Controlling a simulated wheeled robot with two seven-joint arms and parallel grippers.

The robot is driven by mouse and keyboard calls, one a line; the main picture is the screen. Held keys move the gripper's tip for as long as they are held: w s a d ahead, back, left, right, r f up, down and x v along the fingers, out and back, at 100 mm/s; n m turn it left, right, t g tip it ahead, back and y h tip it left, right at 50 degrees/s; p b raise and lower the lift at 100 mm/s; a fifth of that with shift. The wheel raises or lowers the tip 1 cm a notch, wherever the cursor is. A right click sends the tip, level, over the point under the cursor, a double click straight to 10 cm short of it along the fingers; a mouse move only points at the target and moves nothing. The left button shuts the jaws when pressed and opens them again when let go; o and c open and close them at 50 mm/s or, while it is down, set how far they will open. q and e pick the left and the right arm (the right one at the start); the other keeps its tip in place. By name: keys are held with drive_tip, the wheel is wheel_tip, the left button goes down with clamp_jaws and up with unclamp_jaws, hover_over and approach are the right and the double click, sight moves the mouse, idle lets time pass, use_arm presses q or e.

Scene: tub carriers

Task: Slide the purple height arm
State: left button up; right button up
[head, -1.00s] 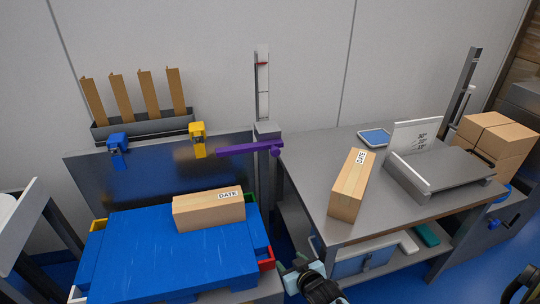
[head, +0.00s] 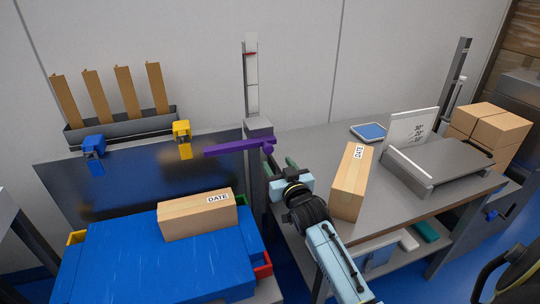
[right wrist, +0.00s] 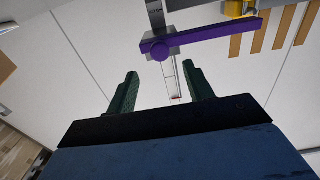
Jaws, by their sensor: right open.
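The purple height arm (head: 235,148) is a flat bar sticking out to the left from an upright grey post (head: 251,80), with a round purple knob at its right end. A red mark shows high on the post. My right gripper (head: 281,174) is open and empty, just right of and a little below the knob. In the right wrist view the purple arm (right wrist: 212,35) lies beyond the open green fingers of the gripper (right wrist: 161,84), with nothing between them but background. My left gripper is out of view.
A cardboard box marked DATE (head: 196,215) sits on the blue platform (head: 160,265). Another DATE box (head: 351,182) stands on the grey table (head: 310,145), close to my right arm. Yellow (head: 181,131) and blue (head: 93,146) blocks are on the dark panel's top edge.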

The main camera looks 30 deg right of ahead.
sight(269, 150)
drive_tip(key=b+x, duration=0.1)
drive_tip(key=x, duration=0.5)
drive_tip(key=shift+w+f, duration=0.1)
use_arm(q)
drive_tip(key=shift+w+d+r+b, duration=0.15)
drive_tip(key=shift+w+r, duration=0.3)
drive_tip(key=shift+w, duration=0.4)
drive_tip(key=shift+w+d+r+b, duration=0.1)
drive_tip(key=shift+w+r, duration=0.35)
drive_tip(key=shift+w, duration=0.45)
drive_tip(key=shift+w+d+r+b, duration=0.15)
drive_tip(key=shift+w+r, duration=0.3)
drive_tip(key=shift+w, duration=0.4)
use_arm(e)
drive_tip(key=shift+x, duration=0.8)
clamp_jaws()
